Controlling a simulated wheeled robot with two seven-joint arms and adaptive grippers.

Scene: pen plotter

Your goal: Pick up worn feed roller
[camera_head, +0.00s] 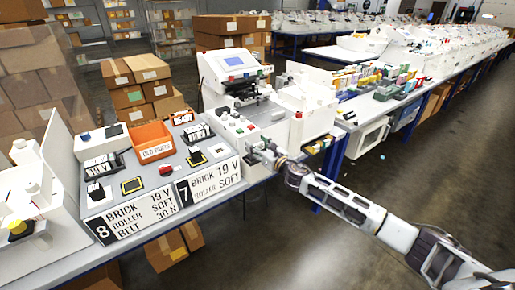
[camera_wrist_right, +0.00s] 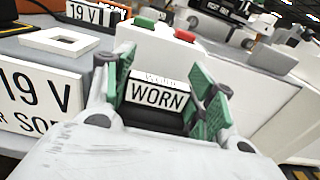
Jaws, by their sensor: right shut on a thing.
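My right gripper (camera_head: 260,149) reaches in from the right, in front of the white plotter (camera_head: 245,132). In the right wrist view its green-padded fingers (camera_wrist_right: 165,80) stand on both sides of a block labelled WORN (camera_wrist_right: 157,96), the worn feed roller, and are shut on it. The block has a white label face and a dark lower part. Its far side is hidden, and I cannot tell whether it touches what lies beneath. In the head view it is too small and covered to make out. My left gripper is not in view.
An orange bin labelled OLD PARTS (camera_head: 153,143) stands on the grey bench board, left of the gripper. Signs reading BRICK ROLLER (camera_head: 209,182) line the board's front. Black parts and small pads sit around the bin. A similar white machine (camera_head: 305,105) stands to the right.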

